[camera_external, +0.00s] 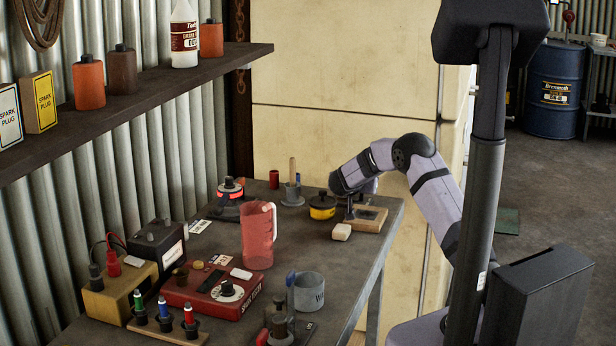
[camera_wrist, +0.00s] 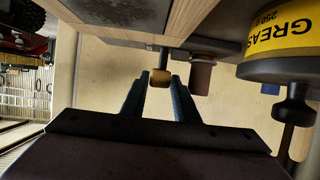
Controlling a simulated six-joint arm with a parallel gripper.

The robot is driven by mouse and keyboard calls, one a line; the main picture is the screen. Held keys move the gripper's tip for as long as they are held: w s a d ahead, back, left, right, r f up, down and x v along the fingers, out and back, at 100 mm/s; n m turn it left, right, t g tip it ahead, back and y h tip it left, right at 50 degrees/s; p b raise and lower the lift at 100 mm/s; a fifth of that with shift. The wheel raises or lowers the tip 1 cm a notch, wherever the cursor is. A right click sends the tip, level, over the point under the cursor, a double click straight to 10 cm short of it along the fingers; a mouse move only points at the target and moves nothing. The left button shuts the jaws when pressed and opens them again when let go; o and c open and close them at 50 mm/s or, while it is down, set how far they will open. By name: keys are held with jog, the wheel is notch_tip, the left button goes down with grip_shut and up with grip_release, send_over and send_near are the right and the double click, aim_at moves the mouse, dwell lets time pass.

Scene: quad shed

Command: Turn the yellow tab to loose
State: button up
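The yellow tab (camera_wrist: 160,78) is a small yellow piece on a short grey stem below the wooden block's edge in the wrist view. My gripper (camera_wrist: 160,80) has one finger on each side of the tab. The tab fills the space between the fingertips, with no clear gap on either side. In the external view my gripper (camera_external: 350,207) is low at the wooden block (camera_external: 372,222), which carries a dark plate. The tab is not distinguishable there, and no loose marking is readable.
A yellow-and-black grease tin (camera_external: 322,207) stands left of my gripper, and it looms close at the right of the wrist view (camera_wrist: 285,50). A pale block (camera_external: 341,232) lies in front. A red jug (camera_external: 258,235) and a red box (camera_external: 213,291) stand further left on the bench.

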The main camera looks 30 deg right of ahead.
jog(key=shift+r+p, duration=0.25)
jog(key=shift+p, duration=0.15)
jog(key=b+v, duration=0.1)
jog(key=v, duration=0.1)
jog(key=b+v, duration=0.1)
jog(key=v, duration=0.2)
jog(key=b+v, duration=0.2)
jog(key=shift+s+a+f, duration=0.15)
jog(key=shift+s+a, duration=0.05)
jog(key=shift+a, duration=0.1)
notch_tip(320, 180, up, 5)
jog(key=s+d+f+n+g+y+p, duration=0.1)
jog(key=s+n+g+y+p, duration=0.3)
jog(key=s, duration=2)
jog(key=shift+n+g+p, duration=0.3)
jog(key=shift+g+p, duration=1.4)
jog(key=shift+p, duration=0.2)
jog(key=shift+f, duration=0.1)
